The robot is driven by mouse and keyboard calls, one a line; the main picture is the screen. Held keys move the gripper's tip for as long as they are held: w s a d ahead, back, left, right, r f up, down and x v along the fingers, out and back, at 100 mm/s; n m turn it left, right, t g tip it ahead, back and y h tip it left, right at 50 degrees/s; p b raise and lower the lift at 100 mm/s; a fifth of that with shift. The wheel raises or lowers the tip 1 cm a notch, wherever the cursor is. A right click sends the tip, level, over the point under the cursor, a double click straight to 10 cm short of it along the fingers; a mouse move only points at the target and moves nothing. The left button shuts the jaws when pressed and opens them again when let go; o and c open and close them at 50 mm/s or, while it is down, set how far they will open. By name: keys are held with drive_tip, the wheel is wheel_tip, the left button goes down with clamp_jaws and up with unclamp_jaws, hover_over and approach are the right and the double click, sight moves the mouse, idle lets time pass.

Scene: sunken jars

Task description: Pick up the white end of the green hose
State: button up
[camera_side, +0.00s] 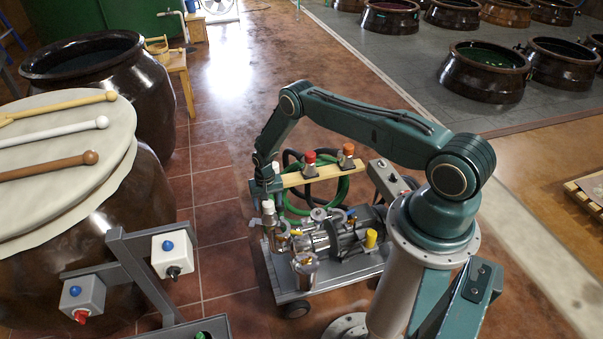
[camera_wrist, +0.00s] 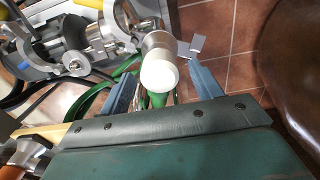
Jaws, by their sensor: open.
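The white end (camera_wrist: 159,73) of the green hose shows in the wrist view as a round white cap, with green hose (camera_wrist: 156,99) just below it in the picture. My gripper (camera_wrist: 160,62) is open, with one blue finger on each side of the white end; I see a gap on both sides. In the side view my gripper (camera_side: 268,190) points down over the front left of the pump cart, with a white cap (camera_side: 268,207) just under it. The coiled green hose (camera_side: 326,204) hangs behind the pump. How deep the white end sits between the fingers is unclear.
A wooden bar (camera_side: 322,171) with red-capped fittings (camera_side: 309,157) runs close beside my gripper. The metal pump (camera_side: 335,237) stands on the grey cart (camera_side: 290,288) below. Grey posts with control boxes (camera_side: 170,254) stand at the front left.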

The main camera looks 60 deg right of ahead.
drive_tip(key=shift+f, duration=0.5)
drive_tip(key=c, duration=1.2)
drive_tip(key=shift+o, duration=0.2)
drive_tip(key=shift+r, duration=0.2)
wheel_tip(320, 180, up, 20)
drive_tip(key=shift+f, duration=0.2)
drive_tip(key=shift+d, duration=0.1)
idle(0.4)
